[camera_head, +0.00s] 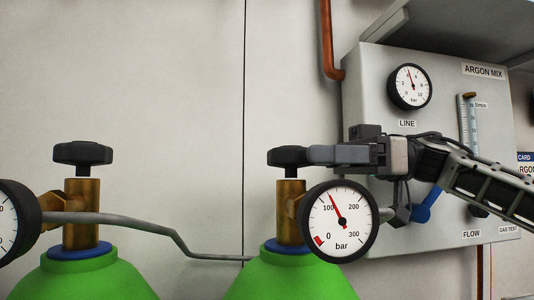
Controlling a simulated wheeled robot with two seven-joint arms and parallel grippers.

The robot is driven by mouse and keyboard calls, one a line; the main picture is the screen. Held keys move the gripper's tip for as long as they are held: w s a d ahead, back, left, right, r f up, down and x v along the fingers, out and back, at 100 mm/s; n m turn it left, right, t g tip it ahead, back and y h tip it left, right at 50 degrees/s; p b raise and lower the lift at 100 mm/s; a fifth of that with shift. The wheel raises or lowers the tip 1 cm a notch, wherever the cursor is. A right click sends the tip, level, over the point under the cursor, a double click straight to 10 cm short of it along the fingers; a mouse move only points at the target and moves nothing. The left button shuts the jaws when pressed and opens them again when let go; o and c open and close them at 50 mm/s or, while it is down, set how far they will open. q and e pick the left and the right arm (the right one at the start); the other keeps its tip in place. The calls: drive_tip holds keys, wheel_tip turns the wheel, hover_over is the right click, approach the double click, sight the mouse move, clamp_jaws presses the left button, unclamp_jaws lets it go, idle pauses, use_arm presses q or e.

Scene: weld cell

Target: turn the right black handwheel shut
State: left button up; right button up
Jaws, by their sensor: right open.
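The right black handwheel (286,157) sits on top of the brass valve (290,205) of the right green cylinder (288,280). My right gripper (313,155) comes in from the right at the height of the handwheel. Its grey finger reaches the handwheel's right edge and overlaps it in the picture. The jaws are open; one finger hides the other, and I cannot tell whether they touch the wheel. My left gripper is out of view.
A pressure gauge (339,222) stands right in front of the valve, below my gripper, its needle a little above 100 bar. A second black handwheel (83,154) tops the left cylinder (85,279). The argon panel (440,95) is behind my arm.

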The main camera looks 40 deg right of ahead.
sight(278, 158)
drive_tip(key=p+x, duration=0.1)
drive_tip(key=x, duration=0.3)
drive_tip(key=shift+w+a, duration=0.25)
drive_tip(key=shift+a, duration=0.2)
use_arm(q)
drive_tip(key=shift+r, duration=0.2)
use_arm(e)
drive_tip(key=c, duration=1)
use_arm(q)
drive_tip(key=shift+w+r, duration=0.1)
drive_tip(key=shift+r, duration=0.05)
use_arm(e)
drive_tip(key=shift+o, duration=0.2)
drive_tip(key=shift+f+t, duration=0.1)
drive_tip(key=shift+t, duration=0.2)
